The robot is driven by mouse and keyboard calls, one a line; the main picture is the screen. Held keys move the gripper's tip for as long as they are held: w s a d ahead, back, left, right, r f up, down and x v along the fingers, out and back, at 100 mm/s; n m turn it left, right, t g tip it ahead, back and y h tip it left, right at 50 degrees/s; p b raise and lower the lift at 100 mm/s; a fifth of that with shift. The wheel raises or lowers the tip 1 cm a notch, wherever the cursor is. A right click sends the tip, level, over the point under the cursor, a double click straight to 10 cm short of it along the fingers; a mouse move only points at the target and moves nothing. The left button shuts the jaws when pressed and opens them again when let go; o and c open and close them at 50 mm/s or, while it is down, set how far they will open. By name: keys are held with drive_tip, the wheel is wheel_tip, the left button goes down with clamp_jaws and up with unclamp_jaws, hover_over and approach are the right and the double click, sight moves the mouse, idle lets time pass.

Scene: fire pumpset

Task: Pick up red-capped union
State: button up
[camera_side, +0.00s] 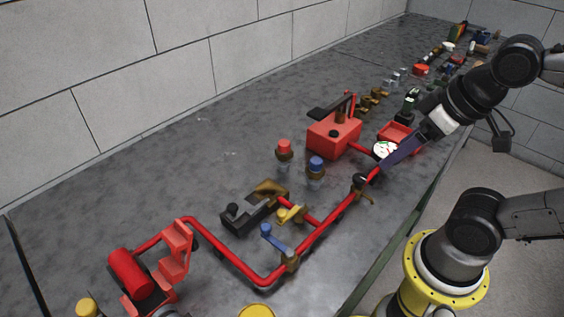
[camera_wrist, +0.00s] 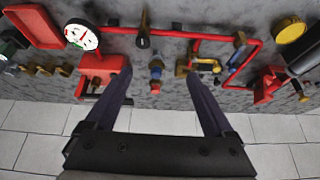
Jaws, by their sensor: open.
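My gripper (camera_side: 385,164) is to the right of both unions, above the pipe side of the bench, touching neither. In the wrist view my gripper (camera_wrist: 158,73) has its two dark fingers wide apart with nothing held.
A red box (camera_side: 333,135) with black levers stands behind the unions to the right. A white-faced gauge (camera_side: 384,150) is beside my gripper. A red pipe (camera_side: 325,228) with valves runs along the front. The bench left of the red-capped union is clear; a wall closes the back.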

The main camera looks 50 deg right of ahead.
drive_tip(key=w+r+m, duration=0.6)
drive_tip(key=r+m, duration=0.1)
drive_tip(key=m, duration=0.2)
drive_tip(key=m+g, duration=0.5)
drive_tip(key=m, duration=0.4)
hover_over(284, 142)
wheel_tip(284, 142, down, 6)
drive_tip(key=shift+g, duration=0.3)
drive_tip(key=f, duration=1)
drive_tip(key=shift+a, duration=0.25)
drive_tip(key=shift+d+f, duration=0.2)
drive_tip(key=shift+f, duration=2.9)
clamp_jaws()
